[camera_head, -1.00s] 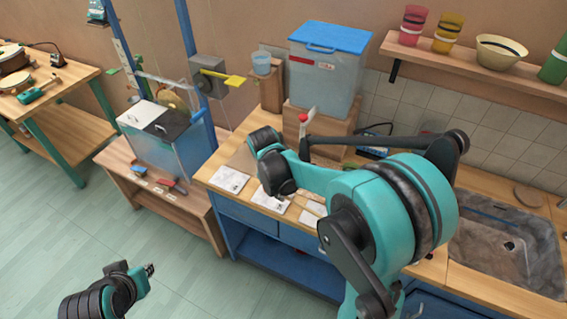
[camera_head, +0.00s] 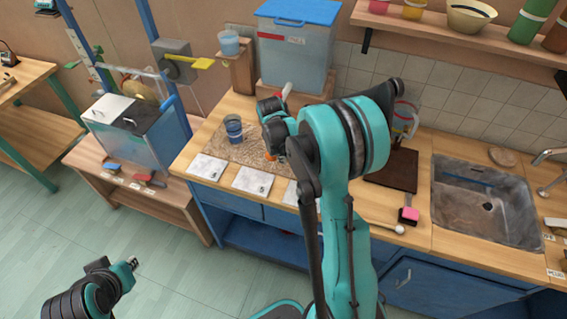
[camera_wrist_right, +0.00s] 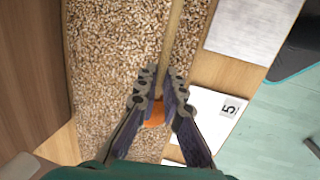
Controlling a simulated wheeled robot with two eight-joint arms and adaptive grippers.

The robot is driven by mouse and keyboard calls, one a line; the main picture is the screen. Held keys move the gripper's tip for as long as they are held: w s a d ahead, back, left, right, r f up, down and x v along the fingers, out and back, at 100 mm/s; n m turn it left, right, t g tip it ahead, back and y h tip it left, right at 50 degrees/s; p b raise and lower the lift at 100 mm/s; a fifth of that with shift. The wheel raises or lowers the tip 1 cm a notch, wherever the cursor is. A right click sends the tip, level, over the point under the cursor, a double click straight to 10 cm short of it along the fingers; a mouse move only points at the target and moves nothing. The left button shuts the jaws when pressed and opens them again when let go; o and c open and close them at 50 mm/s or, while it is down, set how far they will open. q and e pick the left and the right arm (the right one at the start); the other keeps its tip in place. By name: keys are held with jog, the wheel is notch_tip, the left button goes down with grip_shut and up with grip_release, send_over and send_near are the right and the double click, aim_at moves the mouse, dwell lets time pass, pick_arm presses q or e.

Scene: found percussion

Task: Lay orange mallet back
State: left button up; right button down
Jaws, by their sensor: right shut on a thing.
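In the right wrist view, the orange mallet (camera_wrist_right: 157,112) has an orange head and a pale wooden handle that runs up the picture. My right gripper (camera_wrist_right: 160,92) is shut on it close to the head. A bed of tan pellets (camera_wrist_right: 110,60) lies below; I cannot tell whether the mallet touches it. In the head view, a bit of orange shows beside my right arm, over the pellet bed (camera_head: 215,152) on the counter; my arm hides most of the mallet. My left gripper (camera_head: 132,263) is low at the left over the floor, away from the counter; its fingers are too small to read.
A blue cup (camera_head: 233,127) stands on the pellet bed. White cards (camera_head: 208,168) lie along the front edge, one marked 5 (camera_wrist_right: 216,108). A lidded blue bin (camera_head: 295,50) stands behind. A white-headed stick (camera_head: 398,229), pink block (camera_head: 408,215) and sink (camera_head: 485,200) are to the right.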

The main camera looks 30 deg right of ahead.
aim_at(285, 167)
jog(key=x, duration=0.2)
jog(key=shift+a+f+b, duration=0.2)
jog(key=shift+f+b, duration=0.15)
jog(key=shift+f, duration=0.1)
jog(key=shift+f, duration=0.1)
jog(key=c, duration=1.6)
grip_release()
jog(key=shift+c, duration=0.2)
